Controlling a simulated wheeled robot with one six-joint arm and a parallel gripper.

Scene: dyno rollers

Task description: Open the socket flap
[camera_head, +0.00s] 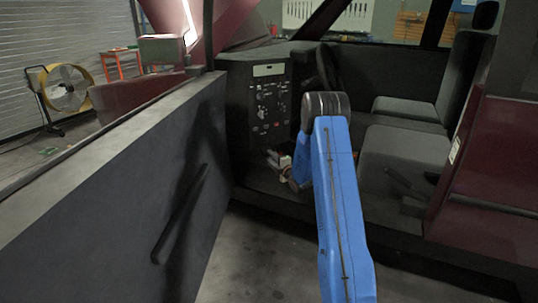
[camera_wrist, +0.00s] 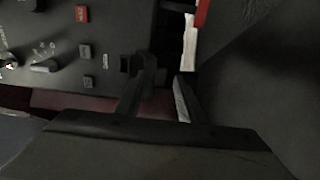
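My gripper (camera_wrist: 165,78) shows in the wrist view with its two dark fingers apart and nothing clearly held between them. The fingers point up the picture, beside the lower edge of a dark control panel (camera_wrist: 62,48). I cannot pick out the socket flap for certain. A small dark block (camera_wrist: 127,63) on the panel lies just left of the left finger. Dark shading blurs the shapes around the fingertips.
The panel carries a red button (camera_wrist: 82,14) and several dark switches. In the head view an open vehicle door (camera_head: 110,200) with a handle stands on the left, and dark seats (camera_head: 400,150) are on the right. The floor (camera_head: 250,260) between is clear.

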